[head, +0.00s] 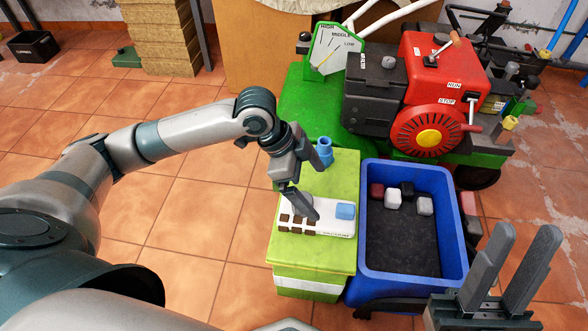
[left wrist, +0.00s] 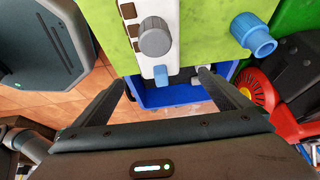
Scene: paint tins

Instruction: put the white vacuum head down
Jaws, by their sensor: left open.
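A flat white piece (head: 322,229), which I take as the white vacuum head, lies on top of the lime-green box (head: 341,180). It has brown squares at one end, a blue block at the other and a grey round knob. It also shows in the left wrist view (left wrist: 155,54), with its knob (left wrist: 155,37) upright. My left gripper (head: 316,193) is over the white piece; in its wrist view its fingers (left wrist: 164,80) are spread with nothing between them. Whether a finger touches the piece is unclear. My right gripper (head: 523,233) is open and empty at the lower right.
A blue bin (head: 369,240) with several small blocks stands right of the box. A blue pipe piece (head: 324,152) stands at the box's back edge. A red engine (head: 440,90) on a green machine is behind. Tiled floor left of the box is clear.

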